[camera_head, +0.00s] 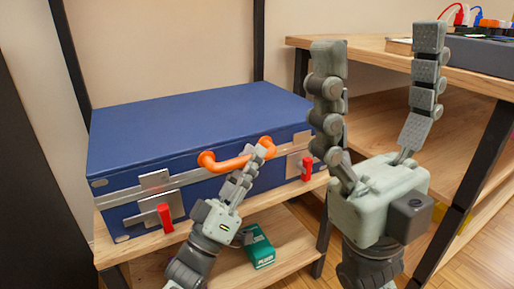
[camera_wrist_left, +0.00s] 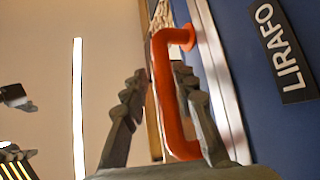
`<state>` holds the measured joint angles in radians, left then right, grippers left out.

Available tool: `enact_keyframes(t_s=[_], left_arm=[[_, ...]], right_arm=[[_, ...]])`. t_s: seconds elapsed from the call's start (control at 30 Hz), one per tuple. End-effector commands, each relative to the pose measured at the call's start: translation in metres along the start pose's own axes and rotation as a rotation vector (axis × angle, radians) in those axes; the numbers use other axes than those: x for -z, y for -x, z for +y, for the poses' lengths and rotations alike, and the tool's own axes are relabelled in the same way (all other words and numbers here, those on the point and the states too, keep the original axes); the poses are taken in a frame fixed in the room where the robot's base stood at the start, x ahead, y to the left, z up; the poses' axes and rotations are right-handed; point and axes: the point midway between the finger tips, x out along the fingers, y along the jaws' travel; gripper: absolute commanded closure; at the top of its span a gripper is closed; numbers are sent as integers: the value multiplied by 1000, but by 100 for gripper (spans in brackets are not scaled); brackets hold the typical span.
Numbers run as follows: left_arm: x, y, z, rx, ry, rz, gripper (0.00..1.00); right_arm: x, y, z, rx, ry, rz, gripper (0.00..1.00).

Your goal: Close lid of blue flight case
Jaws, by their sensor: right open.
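The blue flight case (camera_head: 205,125) lies on a wooden shelf at the left. Its lid (camera_head: 200,108) is down, with no clear gap seen at the metal-edged seam. The orange handle (camera_head: 232,163) is on its front; it also shows in the left wrist view (camera_wrist_left: 163,80). My left gripper (camera_head: 262,150) is at the handle's right part. Its fingers (camera_wrist_left: 158,78) lie on either side of the handle's bar, one inside the loop; firm contact is unclear. My right gripper (camera_head: 378,45) is open and empty, fingers up, right of the case.
Silver latches with red tabs (camera_head: 165,217) sit on the case front. A green box (camera_head: 259,247) lies on the lower shelf. A wooden table (camera_head: 375,50) with a dark device stands at the right. Black posts (camera_head: 69,50) rise behind the case.

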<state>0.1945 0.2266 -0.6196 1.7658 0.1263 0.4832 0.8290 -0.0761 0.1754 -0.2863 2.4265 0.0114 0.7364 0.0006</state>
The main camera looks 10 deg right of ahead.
Motion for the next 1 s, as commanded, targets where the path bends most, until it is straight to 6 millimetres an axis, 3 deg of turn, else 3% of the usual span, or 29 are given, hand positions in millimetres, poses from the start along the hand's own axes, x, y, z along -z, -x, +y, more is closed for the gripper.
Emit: enact_keyframes(t_s=[0.2,0.4,0.6,1.0], left_arm=[[-2,51,0,2,2,-5,74],[-2,81,1,1,2,-4,74],[-2,92,1,0,2,-2,74],[-2,92,1,0,2,-2,74]], right_arm=[[0,0,0,-1,0,0,24],[0,0,0,-1,0,0,24],[0,0,0,-1,0,0,24],[0,0,0,-1,0,0,24]])
